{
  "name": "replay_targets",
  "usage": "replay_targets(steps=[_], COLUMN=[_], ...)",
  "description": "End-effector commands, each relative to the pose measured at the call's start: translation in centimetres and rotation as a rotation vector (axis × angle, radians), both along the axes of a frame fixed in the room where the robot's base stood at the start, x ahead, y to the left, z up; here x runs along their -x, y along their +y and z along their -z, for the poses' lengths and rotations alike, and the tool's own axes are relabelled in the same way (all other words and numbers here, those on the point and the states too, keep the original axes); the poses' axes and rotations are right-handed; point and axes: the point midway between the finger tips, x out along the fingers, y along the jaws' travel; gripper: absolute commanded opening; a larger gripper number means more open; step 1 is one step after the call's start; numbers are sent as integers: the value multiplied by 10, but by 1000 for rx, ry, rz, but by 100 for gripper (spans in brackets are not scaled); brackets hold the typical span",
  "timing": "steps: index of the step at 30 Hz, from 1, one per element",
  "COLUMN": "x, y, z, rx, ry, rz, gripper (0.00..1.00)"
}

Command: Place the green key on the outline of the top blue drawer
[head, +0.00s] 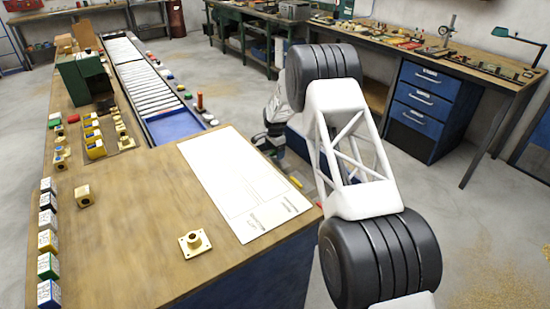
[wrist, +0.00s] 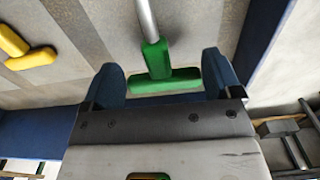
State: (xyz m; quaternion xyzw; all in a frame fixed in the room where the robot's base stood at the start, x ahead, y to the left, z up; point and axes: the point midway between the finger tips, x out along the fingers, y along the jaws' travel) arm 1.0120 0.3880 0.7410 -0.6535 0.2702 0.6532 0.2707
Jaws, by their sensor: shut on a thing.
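The green key (wrist: 158,72) has a green T-shaped handle and a silver shaft that runs to the top edge of the wrist view. My gripper (wrist: 165,78) is shut on its handle, with a blue fingertip at each end of the crossbar. Below the key in the wrist view is a grey surface (wrist: 205,30) with darker bands, bordered by blue walls (wrist: 265,35), which looks like an open drawer. I cannot make out a key outline for certain. In the head view my gripper (head: 268,140) is just beyond the workbench's right edge, partly hidden by my arm.
A yellow handle (wrist: 25,48) lies on the grey surface at the left of the wrist view. In the head view, the workbench (head: 135,235) carries a white sheet (head: 240,185), a brass flange (head: 194,243) and several small boxes. Another bench with blue drawers (head: 425,100) stands behind right.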

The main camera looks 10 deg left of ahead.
Motion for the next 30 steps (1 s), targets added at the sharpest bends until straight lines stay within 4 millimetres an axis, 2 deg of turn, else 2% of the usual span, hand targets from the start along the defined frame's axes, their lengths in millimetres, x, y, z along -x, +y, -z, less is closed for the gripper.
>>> replay_targets(steps=[12, 27, 28, 30], x=[0, 0, 0, 0], y=[0, 0, 0, 0], z=[34, 40, 41, 40], rx=[0, 0, 0, 0], ry=[0, 0, 0, 0], rz=[0, 0, 0, 0], gripper=[56, 56, 86, 96])
